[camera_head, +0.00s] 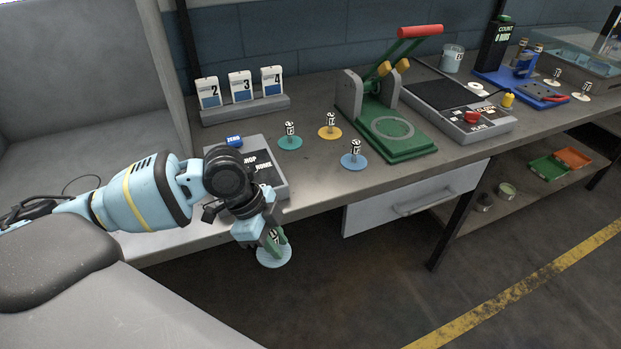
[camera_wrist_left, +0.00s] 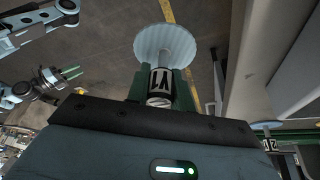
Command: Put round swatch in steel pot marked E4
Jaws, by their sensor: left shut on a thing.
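My left gripper (camera_head: 271,240) is shut on the stem of a pale blue round swatch (camera_head: 274,257), held out over the floor in front of the bench's edge. In the left wrist view the swatch's disc (camera_wrist_left: 167,43) is beyond the fingers, and its stem with a black-and-white label (camera_wrist_left: 161,82) is between them. My right gripper (camera_wrist_left: 72,72) shows small in the left wrist view; its green fingers look apart and empty. No pot with a readable E4 mark shows. Two small round containers, one dark (camera_head: 484,203) and one greenish (camera_head: 507,190), stand on the lower shelf.
The bench holds a teal swatch (camera_head: 290,142), a yellow swatch (camera_head: 330,131), a blue swatch (camera_head: 353,162), a green press (camera_head: 398,140) and a scale (camera_head: 277,180). A drawer (camera_head: 415,198) is under the bench top. Green (camera_head: 548,167) and orange (camera_head: 573,158) trays lie on the lower shelf.

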